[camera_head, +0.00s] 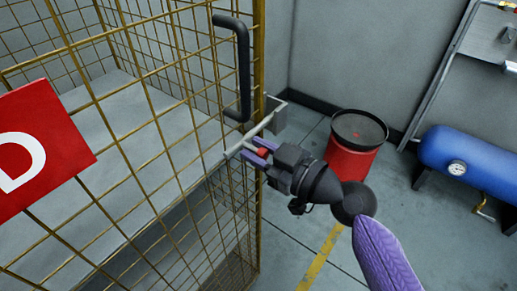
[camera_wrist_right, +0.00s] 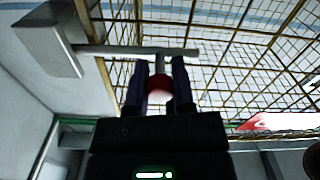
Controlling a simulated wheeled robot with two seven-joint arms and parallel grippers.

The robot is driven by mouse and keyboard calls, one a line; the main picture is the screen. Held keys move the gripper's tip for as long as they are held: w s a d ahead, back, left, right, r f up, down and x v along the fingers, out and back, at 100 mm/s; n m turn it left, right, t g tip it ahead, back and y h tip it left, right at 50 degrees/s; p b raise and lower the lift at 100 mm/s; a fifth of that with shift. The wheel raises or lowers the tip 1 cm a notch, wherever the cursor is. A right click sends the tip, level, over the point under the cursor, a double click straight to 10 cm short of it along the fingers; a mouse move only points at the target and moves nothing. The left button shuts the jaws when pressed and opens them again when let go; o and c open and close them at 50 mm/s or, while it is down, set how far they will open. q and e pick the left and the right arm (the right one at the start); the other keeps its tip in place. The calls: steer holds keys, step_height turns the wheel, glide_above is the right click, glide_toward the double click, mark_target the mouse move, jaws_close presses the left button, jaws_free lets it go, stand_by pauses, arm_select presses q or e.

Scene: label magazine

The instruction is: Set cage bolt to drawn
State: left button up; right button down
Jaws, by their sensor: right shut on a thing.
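The cage bolt (camera_head: 262,127) is a light grey bar lying across the edge of the yellow wire cage door. It also shows in the wrist view (camera_wrist_right: 120,51). Its short stem ends in a red knob (camera_head: 262,153), which shows in the wrist view (camera_wrist_right: 158,86) too. My right gripper (camera_head: 255,153) is shut on the knob, with one finger on each side. A grey box-shaped keeper (camera_head: 276,117) stands at the bar's far end; in the wrist view (camera_wrist_right: 48,38) the bar meets its side. How deep the bar sits inside is hidden. My left gripper is out of view.
The cage door (camera_head: 258,215) has a black handle (camera_head: 243,70) above the bolt and a red sign (camera_head: 40,145). A red drum (camera_head: 350,160) and a blue tank (camera_head: 470,158) stand on the right. Floor between cage and drum is clear.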

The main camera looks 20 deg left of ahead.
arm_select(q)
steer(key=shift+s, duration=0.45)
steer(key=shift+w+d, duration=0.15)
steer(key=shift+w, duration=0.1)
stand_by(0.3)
arm_select(e)
steer(key=s, duration=0.1)
steer(key=s+a+p, duration=0.1)
steer(key=s, duration=0.1)
steer(key=shift+s+a, duration=0.1)
steer(key=shift+s, duration=0.2)
steer(key=shift+c, duration=2.2)
jaws_free()
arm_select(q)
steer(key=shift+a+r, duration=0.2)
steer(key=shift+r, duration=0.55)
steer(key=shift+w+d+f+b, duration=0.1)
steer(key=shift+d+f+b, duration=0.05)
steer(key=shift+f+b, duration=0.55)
arm_select(e)
steer(key=v, duration=1)
